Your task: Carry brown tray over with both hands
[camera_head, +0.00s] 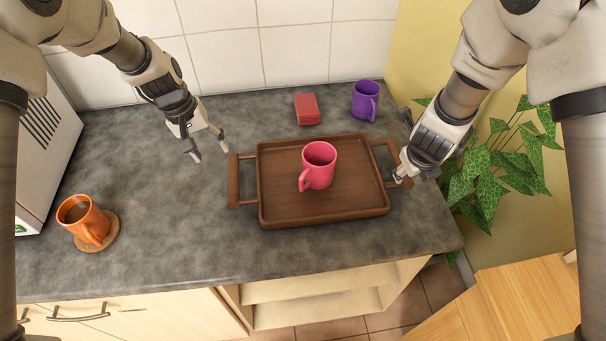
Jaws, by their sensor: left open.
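The brown wooden tray (290,206) lies flat on the grey counter, with a handle on its left and right ends. A pink mug (319,168) stands upright on it. My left gripper (210,153) is open and empty, up and to the left of the tray's left handle (233,181), apart from it in the picture. My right gripper (401,177) is at the tray's right handle (388,158) and covers part of it. Its fingers are partly hidden, so I cannot tell whether they close on the handle.
A purple mug (365,101) and a red stack (307,109) stand behind the tray. An orange mug (84,220) sits on a cork coaster (112,236) at left. A white appliance (45,135) is far left, a leafy plant (500,165) right. The counter (180,240) between orange mug and tray is clear.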

